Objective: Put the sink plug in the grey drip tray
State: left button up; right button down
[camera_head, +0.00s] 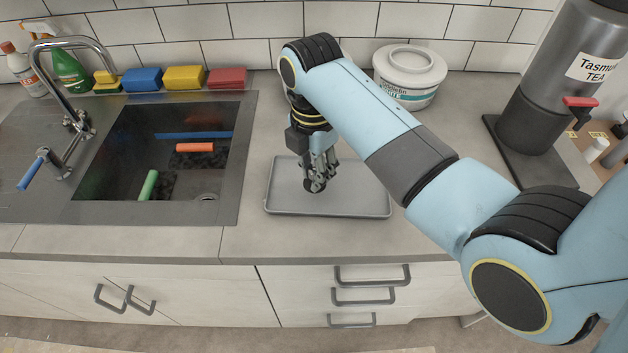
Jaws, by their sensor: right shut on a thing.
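The grey drip tray (355,200) lies on the counter to the right of the sink. My right gripper (316,184) points down over the left part of the tray and is shut on a small dark round thing, which looks like the sink plug (313,186). The plug is partly hidden by the fingers. I cannot tell whether it touches the tray floor or hangs just above it. My left gripper is not in view.
The sink (120,150) holds blue, orange and green-handled things. Coloured sponges (183,78) line its back edge beside the faucet (75,95). A white tub (408,80) stands behind the tray, and a tea urn (550,90) stands at right.

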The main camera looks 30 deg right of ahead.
aim_at(313, 168)
notch_tip(313, 168, down, 3)
jog(key=shift+f+p, duration=0.15)
jog(key=shift+p, duration=0.15)
jog(key=shift+f, duration=0.3)
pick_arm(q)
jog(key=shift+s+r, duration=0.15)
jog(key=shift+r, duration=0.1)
pick_arm(e)
jog(key=shift+f, duration=0.2)
jog(key=c, duration=1.2)
grip_release()
jog(key=shift+r, duration=0.3)
notch_tip(313, 168, up, 12)
jog(key=shift+w+f+b, duration=0.1)
jog(key=shift+f+b, duration=0.05)
jog(key=shift+b, duration=0.55)
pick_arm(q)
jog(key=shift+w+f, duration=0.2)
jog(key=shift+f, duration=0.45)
